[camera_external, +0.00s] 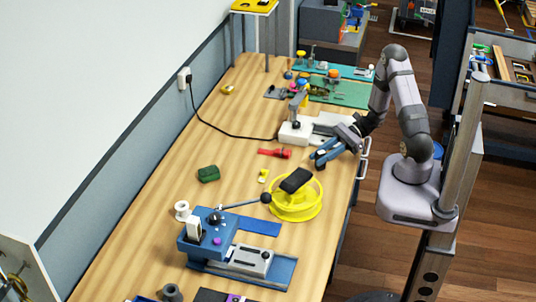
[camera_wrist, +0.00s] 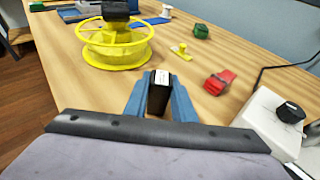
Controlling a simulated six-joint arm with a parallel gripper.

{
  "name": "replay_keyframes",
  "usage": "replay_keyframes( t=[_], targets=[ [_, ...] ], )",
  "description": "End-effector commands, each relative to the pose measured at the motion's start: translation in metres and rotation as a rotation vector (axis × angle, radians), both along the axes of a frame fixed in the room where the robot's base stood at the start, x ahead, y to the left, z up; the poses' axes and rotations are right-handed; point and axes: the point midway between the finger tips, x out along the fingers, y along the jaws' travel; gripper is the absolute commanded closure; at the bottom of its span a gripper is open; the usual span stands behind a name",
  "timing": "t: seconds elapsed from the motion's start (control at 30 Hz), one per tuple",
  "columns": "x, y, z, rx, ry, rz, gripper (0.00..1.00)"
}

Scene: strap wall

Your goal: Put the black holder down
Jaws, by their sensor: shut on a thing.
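My gripper (camera_wrist: 160,93) has two blue fingers, shut on the black holder (camera_wrist: 158,100), a small dark block with a pale top face. In the external view my gripper (camera_external: 322,156) is over the right side of the wooden bench, in front of the white machine. The holder is hardly visible there between the fingers. I cannot tell whether its underside touches the bench. The wooden bench top (camera_external: 150,195) shows bare around it.
A yellow spool (camera_external: 296,208) with a black block (camera_external: 296,180) on it stands nearby. A red clamp-like piece (camera_external: 275,153), a small yellow piece (camera_external: 263,176) and a green block (camera_external: 208,174) lie left. The white machine (camera_external: 297,133) is close behind. A blue machine (camera_external: 215,240) stands in front.

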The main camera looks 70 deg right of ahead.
Motion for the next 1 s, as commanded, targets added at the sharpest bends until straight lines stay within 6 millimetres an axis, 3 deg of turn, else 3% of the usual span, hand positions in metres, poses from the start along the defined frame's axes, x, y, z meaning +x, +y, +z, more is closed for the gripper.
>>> replay_keyframes(
  t=[0.33,0.37,0.43,0.83,1.0],
  targets=[
    [0.000,0.000,-0.004,0.000,0.000,0.000,1.00],
    [0.000,0.000,-0.003,0.000,0.000,0.000,0.72],
    [0.000,0.000,-0.003,-0.001,0.001,0.000,0.58],
    [0.000,0.000,0.002,0.000,0.000,0.000,0.58],
    [-0.010,-0.013,0.005,-0.003,-0.002,-0.005,0.58]
  ],
)
